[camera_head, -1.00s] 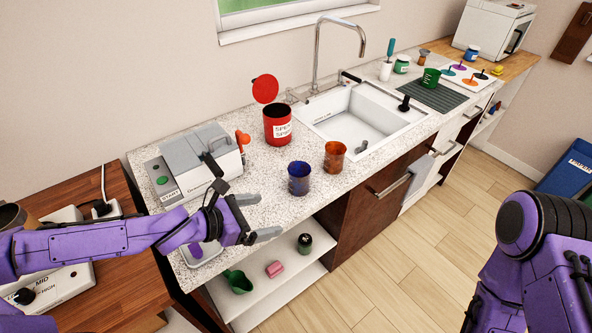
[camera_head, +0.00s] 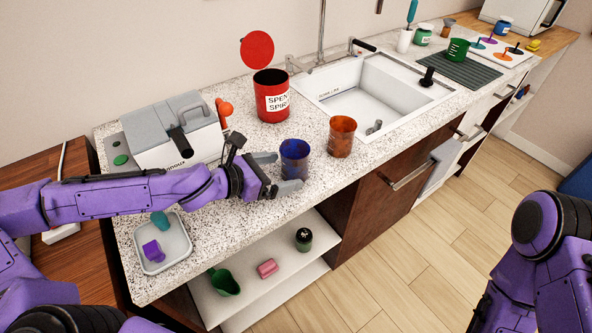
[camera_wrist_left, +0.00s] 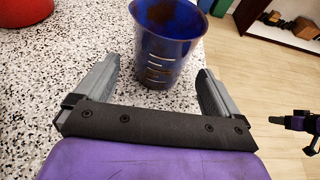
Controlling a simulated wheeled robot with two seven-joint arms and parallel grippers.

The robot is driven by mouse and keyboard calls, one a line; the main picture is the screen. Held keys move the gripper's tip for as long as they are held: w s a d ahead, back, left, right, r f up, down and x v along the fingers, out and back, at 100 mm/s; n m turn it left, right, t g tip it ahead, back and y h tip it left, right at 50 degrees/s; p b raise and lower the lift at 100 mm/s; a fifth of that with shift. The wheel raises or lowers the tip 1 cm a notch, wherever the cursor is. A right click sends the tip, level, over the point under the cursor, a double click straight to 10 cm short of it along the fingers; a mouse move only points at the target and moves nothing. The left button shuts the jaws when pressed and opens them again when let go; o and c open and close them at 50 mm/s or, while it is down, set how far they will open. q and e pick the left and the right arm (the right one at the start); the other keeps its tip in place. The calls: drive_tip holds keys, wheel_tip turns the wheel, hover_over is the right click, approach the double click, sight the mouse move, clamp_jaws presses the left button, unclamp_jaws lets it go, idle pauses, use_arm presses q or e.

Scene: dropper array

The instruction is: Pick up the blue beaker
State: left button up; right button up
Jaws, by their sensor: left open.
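The blue beaker (camera_head: 294,158) stands upright on the speckled counter, just left of the orange beaker (camera_head: 341,136). My left gripper (camera_head: 279,173) is open, with its two fingers pointing at the blue beaker from the left. In the left wrist view the blue beaker (camera_wrist_left: 166,45) stands just beyond and between the spread fingertips (camera_wrist_left: 160,75). The fingers do not appear closed on it. Part of my right arm shows at the right edge of the head view, but its gripper is out of view.
A red labelled container (camera_head: 271,97) stands behind the beakers. A white machine (camera_head: 165,135) is at the back left. A tray (camera_head: 163,245) with small items lies at the front left. The sink (camera_head: 375,92) is to the right. The counter's front edge is close.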

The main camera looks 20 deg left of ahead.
sight(283, 171)
use_arm(q)
drive_tip(key=x, duration=0.4)
drive_tip(key=shift+w+f+b, duration=0.1)
drive_tip(key=shift+b, duration=0.2)
drive_tip(key=shift+w+d, duration=0.15)
drive_tip(key=shift+w, duration=0.1)
drive_tip(key=shift+s, duration=0.1)
drive_tip(key=shift+s, duration=0.1)
drive_tip(key=c, duration=1.2)
drive_tip(key=shift+o, duration=0.2)
